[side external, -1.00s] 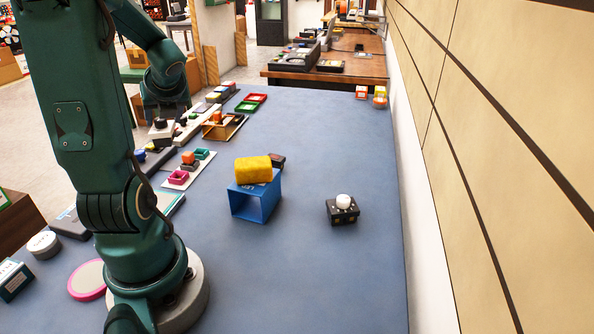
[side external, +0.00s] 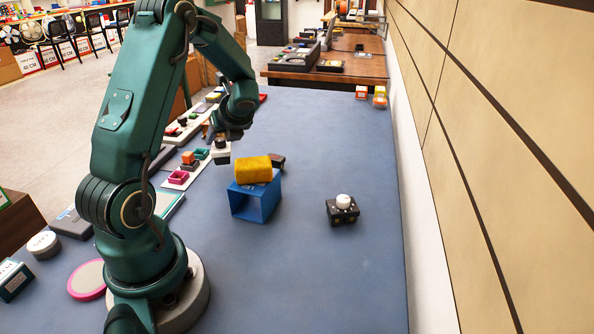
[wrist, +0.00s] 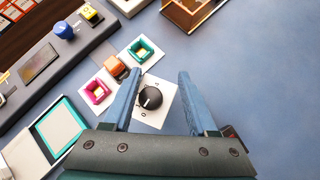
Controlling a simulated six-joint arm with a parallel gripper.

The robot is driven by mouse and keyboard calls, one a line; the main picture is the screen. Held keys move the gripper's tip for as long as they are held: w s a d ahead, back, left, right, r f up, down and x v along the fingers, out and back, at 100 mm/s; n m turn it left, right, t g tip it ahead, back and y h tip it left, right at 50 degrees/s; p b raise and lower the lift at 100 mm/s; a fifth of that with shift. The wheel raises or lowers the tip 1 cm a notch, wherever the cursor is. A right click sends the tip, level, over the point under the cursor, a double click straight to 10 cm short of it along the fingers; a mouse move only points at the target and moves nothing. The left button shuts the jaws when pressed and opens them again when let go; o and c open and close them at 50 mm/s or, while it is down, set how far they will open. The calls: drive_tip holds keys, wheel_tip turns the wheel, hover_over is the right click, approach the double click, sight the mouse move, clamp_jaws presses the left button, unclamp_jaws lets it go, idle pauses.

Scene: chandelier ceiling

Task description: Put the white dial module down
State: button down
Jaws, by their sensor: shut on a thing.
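The white dial module (wrist: 156,112) is a white square plate with a black round knob, lying between my two fingers in the wrist view. My gripper (wrist: 160,80) is shut on it. In the side external view my gripper (side external: 222,137) points down with the white module (side external: 221,154) under it. It hangs behind and left of the yellow sponge, apart from it. How high it is above the blue table (side external: 330,130) is hard to tell.
A yellow sponge (side external: 254,169) lies on a blue open box (side external: 262,205), with a dark block (side external: 277,161) behind. A black box with a white knob (side external: 342,210) stands to the right. White plates with pink (wrist: 95,91) and green (wrist: 141,48) frames lie left. The table's right side is mostly clear.

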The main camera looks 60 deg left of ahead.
sight(226, 146)
drive_tip(key=shift+f, duration=1.85)
drive_tip(key=shift+f, duration=0.1)
drive_tip(key=shift+c, duration=1)
unclamp_jaws()
drive_tip(key=shift+d+r, duration=0.1)
drive_tip(key=shift+r, duration=0.15)
drive_tip(key=v, duration=1.1)
drive_tip(key=shift+d+r, duration=0.25)
